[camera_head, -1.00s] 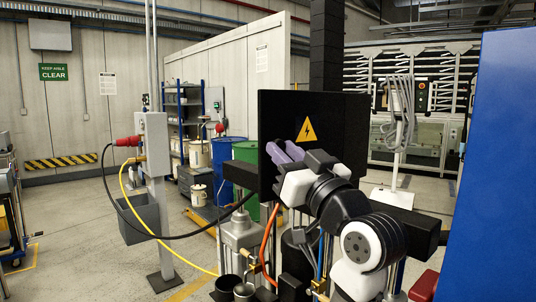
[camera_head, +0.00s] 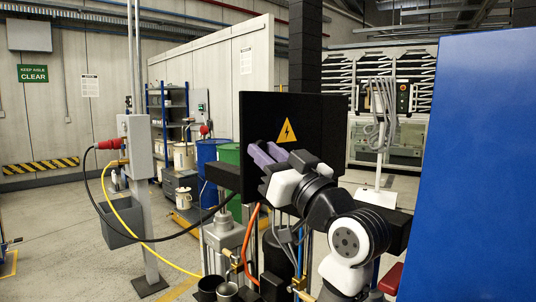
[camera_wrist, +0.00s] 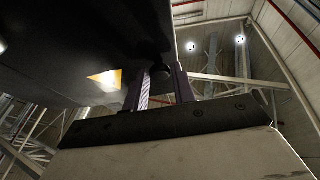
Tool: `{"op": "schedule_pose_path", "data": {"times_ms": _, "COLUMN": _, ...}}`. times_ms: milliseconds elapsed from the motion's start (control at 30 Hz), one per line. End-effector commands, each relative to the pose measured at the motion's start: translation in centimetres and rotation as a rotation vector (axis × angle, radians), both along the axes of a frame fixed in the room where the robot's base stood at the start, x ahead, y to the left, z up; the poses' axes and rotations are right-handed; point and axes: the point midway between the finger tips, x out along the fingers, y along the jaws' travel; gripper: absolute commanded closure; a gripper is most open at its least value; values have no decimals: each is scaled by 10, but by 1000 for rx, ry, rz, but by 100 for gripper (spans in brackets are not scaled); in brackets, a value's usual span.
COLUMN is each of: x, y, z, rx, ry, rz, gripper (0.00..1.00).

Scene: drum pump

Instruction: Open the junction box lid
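The junction box (camera_head: 320,118) is black, with a yellow lightning triangle on its front, and looks shut in the head view. Its dark face fills the upper left of the wrist view (camera_wrist: 75,35), with the triangle near the fingers. A small dark knob (camera_wrist: 160,72) shows near the face's edge. My gripper (camera_head: 262,155) is at the lower left of the box front. In the wrist view its two purple fingers (camera_wrist: 161,85) are apart, with the knob between or just beyond their tips. I cannot tell if they touch it. The knob is hidden in the head view.
A large blue panel (camera_head: 485,160) stands close on the right. A grey post box (camera_head: 135,145) with black and yellow cables is on the left. Blue (camera_head: 208,165) and green drums stand behind the box. Pump parts and hoses are below my arm.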

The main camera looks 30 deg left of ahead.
Motion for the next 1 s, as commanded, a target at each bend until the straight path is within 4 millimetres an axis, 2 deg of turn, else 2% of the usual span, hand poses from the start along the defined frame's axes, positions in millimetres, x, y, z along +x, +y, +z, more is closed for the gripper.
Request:
{"op": "schedule_pose_path", "data": {"times_ms": 33, "x": 0, "y": 0, "z": 0, "rx": -1, "ry": 1, "rz": 0, "gripper": 66}}
{"op": "schedule_pose_path", "data": {"times_ms": 133, "x": 0, "y": 0, "z": 0, "rx": 0, "ry": 1, "rz": 0, "gripper": 56}}
{"op": "schedule_pose_path", "data": {"times_ms": 467, "x": 0, "y": 0, "z": 5, "rx": 2, "ry": -1, "rz": 0, "gripper": 56}}
{"op": "schedule_pose_path", "data": {"times_ms": 667, "x": 0, "y": 0, "z": 33, "rx": 2, "ry": 0, "rz": -1, "gripper": 56}}
{"op": "schedule_pose_path", "data": {"times_ms": 1000, "x": 0, "y": 0, "z": 100, "rx": 2, "ry": -1, "rz": -1, "gripper": 56}}
